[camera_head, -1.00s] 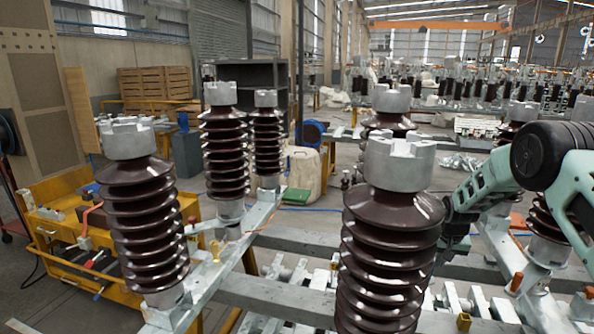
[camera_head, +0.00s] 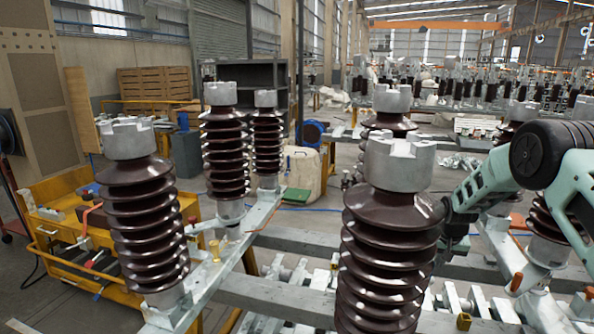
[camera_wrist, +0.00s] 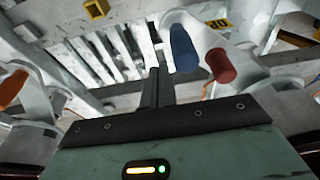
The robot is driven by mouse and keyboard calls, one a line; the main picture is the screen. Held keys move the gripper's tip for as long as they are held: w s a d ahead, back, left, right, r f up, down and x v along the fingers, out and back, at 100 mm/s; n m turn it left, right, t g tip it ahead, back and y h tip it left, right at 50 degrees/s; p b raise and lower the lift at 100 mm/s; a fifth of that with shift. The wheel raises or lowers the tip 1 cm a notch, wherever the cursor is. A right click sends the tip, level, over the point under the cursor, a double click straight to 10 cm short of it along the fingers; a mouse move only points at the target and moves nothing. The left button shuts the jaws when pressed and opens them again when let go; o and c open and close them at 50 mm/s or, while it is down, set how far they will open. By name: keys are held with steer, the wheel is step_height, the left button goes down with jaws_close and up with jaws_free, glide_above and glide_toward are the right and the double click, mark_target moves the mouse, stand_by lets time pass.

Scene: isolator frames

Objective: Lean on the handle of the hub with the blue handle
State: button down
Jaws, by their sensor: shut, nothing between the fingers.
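The blue handle (camera_wrist: 184,48) shows in the wrist view on a pale grey hub, just to the right of my fingertips. My gripper (camera_wrist: 154,76) is shut and empty, its dark fingers pressed together. A small gap shows in the picture between the fingers and the blue handle; I cannot tell how far apart they are in depth. A red handle (camera_wrist: 220,66) stands right beside the blue one. In the head view I cannot make out the blue handle, and my gripper is largely hidden behind the front brown insulator (camera_head: 392,250).
An orange handle (camera_wrist: 13,87) is at the left in the wrist view, and a yellow piece (camera_wrist: 95,8) at the top. Grey steel beams (camera_head: 275,298) run under the insulators. Another tall insulator (camera_head: 146,225) stands at the left, near a yellow cart (camera_head: 60,250).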

steer(key=shift+s+a, duration=0.3)
steer(key=shift+a, duration=0.2)
steer(key=shift+s+a, duration=0.25)
steer(key=shift+a, duration=0.25)
steer(key=shift+a+f, duration=0.1)
steer(key=shift+w+d, duration=0.25)
steer(key=shift+d, duration=0.25)
steer(key=shift+w+d, duration=0.25)
steer(key=shift+d, duration=0.25)
steer(key=w+p+v, duration=0.2)
steer(key=p+v, duration=0.2)
steer(key=v, duration=0.5)
steer(key=shift+d+r, duration=0.25)
steer(key=shift+d, duration=0.15)
